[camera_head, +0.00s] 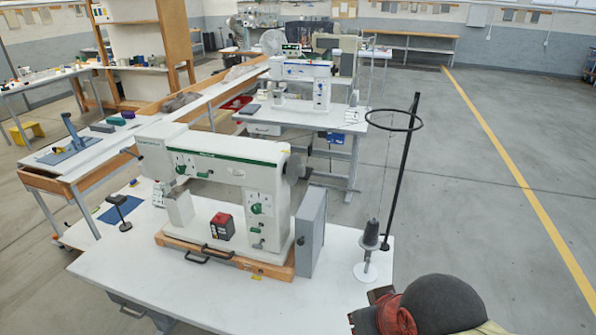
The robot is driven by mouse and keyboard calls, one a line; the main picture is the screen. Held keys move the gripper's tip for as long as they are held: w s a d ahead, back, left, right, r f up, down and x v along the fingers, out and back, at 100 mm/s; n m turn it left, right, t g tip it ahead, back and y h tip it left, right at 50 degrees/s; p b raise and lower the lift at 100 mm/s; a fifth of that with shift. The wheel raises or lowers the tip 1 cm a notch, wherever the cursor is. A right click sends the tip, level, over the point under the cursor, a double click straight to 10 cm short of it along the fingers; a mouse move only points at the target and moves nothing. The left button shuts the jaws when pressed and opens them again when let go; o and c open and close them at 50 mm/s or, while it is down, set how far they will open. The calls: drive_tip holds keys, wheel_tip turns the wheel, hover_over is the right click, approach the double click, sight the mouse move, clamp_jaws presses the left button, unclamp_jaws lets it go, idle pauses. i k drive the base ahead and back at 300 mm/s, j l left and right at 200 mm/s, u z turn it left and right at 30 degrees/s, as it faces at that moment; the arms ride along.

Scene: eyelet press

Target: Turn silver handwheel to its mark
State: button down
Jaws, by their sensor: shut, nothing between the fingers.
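A white eyelet press (235,170) with a green stripe stands on a wooden base on the near white table. The silver handwheel (293,168) appears as a small grey round part at the right end of the press's upper arm. It is seen nearly edge-on. I cannot make out its mark or its angle. At the bottom right edge a dark rounded form (444,302) with reddish-brown parts shows, cut off by the frame; I cannot tell what it is. I cannot identify my gripper's fingers in this view, and nothing is seen touching the handwheel.
A tall grey box (312,232) stands below the handwheel. A thread stand (367,270) with a black pole and ring (394,120) rises at the table's right edge. A red-and-black block (222,226) sits at the press's front. Open floor (470,210) lies to the right.

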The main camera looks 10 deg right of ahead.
sight(294, 168)
drive_tip(key=i+l+z, duration=0.15)
drive_tip(key=z, duration=0.2)
drive_tip(key=i+l+z, duration=0.15)
drive_tip(key=z, duration=0.25)
drive_tip(key=i+j, duration=0.05)
drive_tip(key=i, duration=0.05)
